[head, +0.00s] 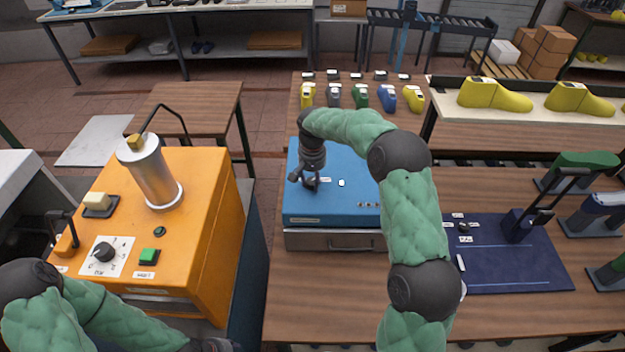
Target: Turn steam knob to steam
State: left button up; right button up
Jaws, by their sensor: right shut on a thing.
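My right gripper (306,184) reaches down onto the top of the blue box (300,160), at its left part. It is shut on a small dark knob there, which the fingers mostly hide. A small white label lies just right of the fingers, too small to read, and a small white piece (341,183) is further right. My left forearm crosses the bottom left corner, and its gripper is outside the picture. A black dial knob (104,252) on a white marked plate sits on the orange machine (205,190), apart from both grippers.
The orange machine carries a metal cylinder (150,172) and a green button (148,256). A dark blue mat (520,275) with small tools lies right of my right arm. Several colored shoe lasts (360,97) stand behind the blue box. Bare table lies in front of the box's drawer.

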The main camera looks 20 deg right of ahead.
aim_at(311, 182)
jog(key=shift+s+a+f, duration=0.25)
jog(key=shift+s+f, duration=0.1)
jog(key=shift+f, duration=0.05)
jog(key=o, duration=1.1)
jog(key=shift+r, duration=0.25)
jog(key=shift+w+d+r, duration=0.1)
jog(key=shift+w, duration=0.05)
jog(key=shift+r, duration=0.25)
notch_tip(311, 182, up, 11)
jog(key=shift+r, duration=0.15)
